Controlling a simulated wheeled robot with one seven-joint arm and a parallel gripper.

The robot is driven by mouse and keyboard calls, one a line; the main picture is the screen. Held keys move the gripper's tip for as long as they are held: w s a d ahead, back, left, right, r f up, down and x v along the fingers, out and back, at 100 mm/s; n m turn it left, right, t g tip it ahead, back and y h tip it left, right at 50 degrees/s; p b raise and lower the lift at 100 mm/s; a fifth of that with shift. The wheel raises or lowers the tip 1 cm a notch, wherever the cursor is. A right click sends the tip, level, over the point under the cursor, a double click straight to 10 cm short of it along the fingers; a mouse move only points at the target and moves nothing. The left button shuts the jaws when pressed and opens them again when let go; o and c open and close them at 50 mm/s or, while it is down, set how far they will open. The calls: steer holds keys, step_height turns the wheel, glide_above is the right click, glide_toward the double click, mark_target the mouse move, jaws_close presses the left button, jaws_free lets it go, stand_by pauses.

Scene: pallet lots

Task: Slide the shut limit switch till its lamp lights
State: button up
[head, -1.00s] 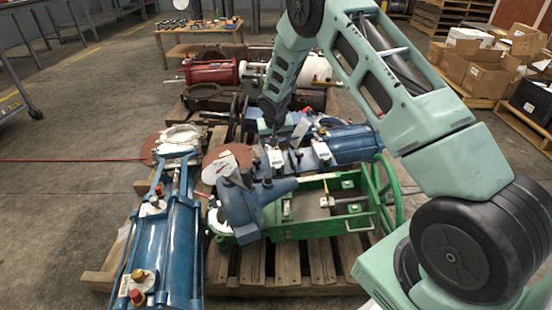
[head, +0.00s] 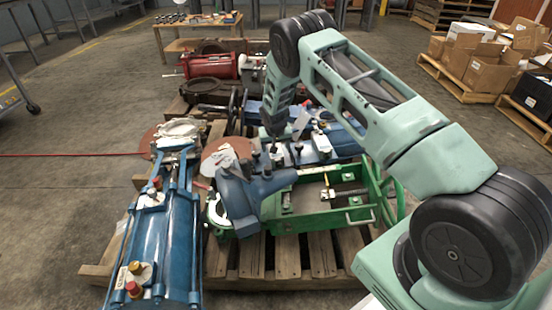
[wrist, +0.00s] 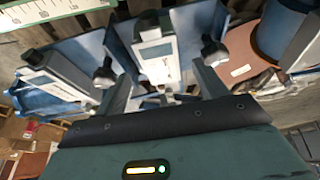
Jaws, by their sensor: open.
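Two white boxes that look like limit switches sit on a blue flat bracket of the blue actuator, one (head: 277,158) at the left and one (head: 321,144) to its right. In the wrist view one white box (wrist: 153,52) lies between my fingers, and the other (wrist: 48,72) lies left of the left finger. I cannot tell which is the shut switch. I see no lit lamp on either box. My gripper (wrist: 158,62) is open, with nothing held. In the head view my gripper (head: 273,143) is just above the left box; contact cannot be told.
A green frame with a handwheel (head: 350,215) stands in front on the wooden pallet (head: 290,255). A long blue cylinder (head: 160,245) lies at the left. A red cylinder (head: 210,67) lies behind. Cartons (head: 470,65) stand at the right.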

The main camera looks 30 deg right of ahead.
mark_target(278, 153)
steer(key=b+x, duration=0.2)
steer(key=x, duration=0.5)
steer(key=c, duration=1.3)
steer(key=shift+s+d, duration=0.2)
steer(key=shift+d, duration=0.25)
steer(key=shift+c, duration=0.3)
steer(key=o, duration=1.4)
steer(key=shift+c, duration=0.2)
steer(key=shift+r, duration=0.15)
